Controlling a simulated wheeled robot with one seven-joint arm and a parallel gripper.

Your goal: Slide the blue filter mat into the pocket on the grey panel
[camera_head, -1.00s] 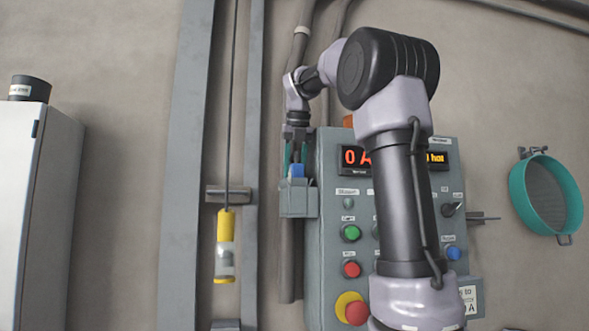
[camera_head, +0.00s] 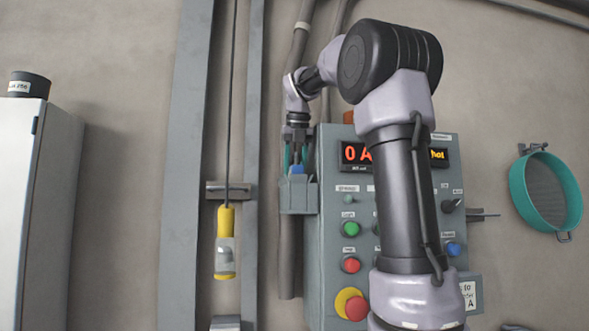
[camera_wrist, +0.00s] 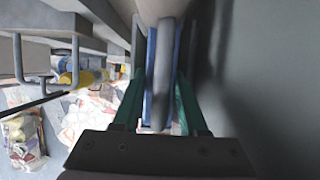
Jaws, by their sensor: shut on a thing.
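The blue filter mat (camera_head: 297,169) shows as a small blue patch just above the grey pocket (camera_head: 298,199) on the left side of the grey panel (camera_head: 327,240). Its lower part is hidden by the pocket's front, so it appears partly inside. My gripper (camera_head: 296,160) points down from above the pocket, its teal fingers shut on the mat. In the wrist view, the teal fingers (camera_wrist: 160,95) flank the blue mat (camera_wrist: 151,75), with a rounded grey bar in front of it. How deep the mat sits is hidden.
The panel carries a green button (camera_head: 351,229), red buttons and lit displays, partly behind my arm. A yellow pendant (camera_head: 226,240) hangs left of the pocket. A teal sieve (camera_head: 545,192) hangs at right. A pale cabinet (camera_head: 35,200) stands at far left.

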